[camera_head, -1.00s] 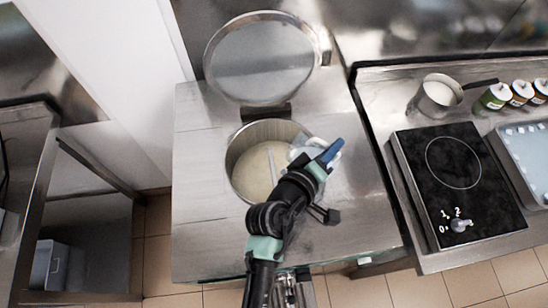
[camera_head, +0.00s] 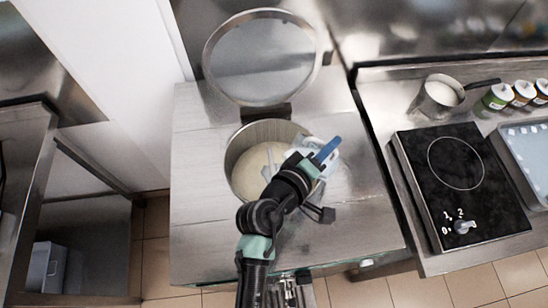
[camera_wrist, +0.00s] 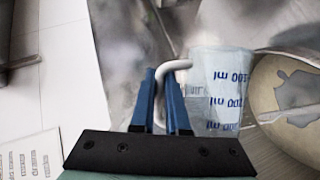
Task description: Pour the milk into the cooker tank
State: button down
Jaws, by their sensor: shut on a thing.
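The cooker tank (camera_head: 235,168) is a round metal pot set in a steel counter, its lid raised. It holds cream-coloured liquid with a greyish shape in it; the tank also shows at the right edge of the wrist view (camera_wrist: 262,85). My gripper (camera_head: 326,151) is at the tank's right rim. In the wrist view my gripper (camera_wrist: 167,80) has its blue fingers shut on the white handle of a clear measuring jug (camera_wrist: 222,62) with blue millilitre marks. The jug (camera_head: 309,145) is over the tank's right edge, partly hidden by my gripper. I cannot tell how much milk is in it.
The round lid (camera_head: 262,62) stands open behind the tank. To the right are a black hob (camera_head: 460,180), a metal pot (camera_head: 438,98) with white contents, several small jars (camera_head: 522,92) and a tray (camera_head: 528,150). Bare counter lies left of the tank.

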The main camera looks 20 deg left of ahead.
aim_at(310, 144)
jog(key=shift+s+a+f+n+h+b, duration=0.1)
jog(key=shift+a+n+h+b, duration=0.35)
jog(key=shift+a+b, duration=0.85)
jog(key=shift+s+a+f+n+t+b, duration=0.1)
jog(key=shift+a+n+t+b, duration=0.15)
jog(key=shift+n, duration=0.2)
jog(key=shift+a+f+n+b, duration=0.15)
jog(key=shift+a+n+b, duration=0.25)
jog(key=shift+b, duration=0.15)
jog(key=shift+a+h, duration=0.15)
jog(key=shift+h, duration=0.2)
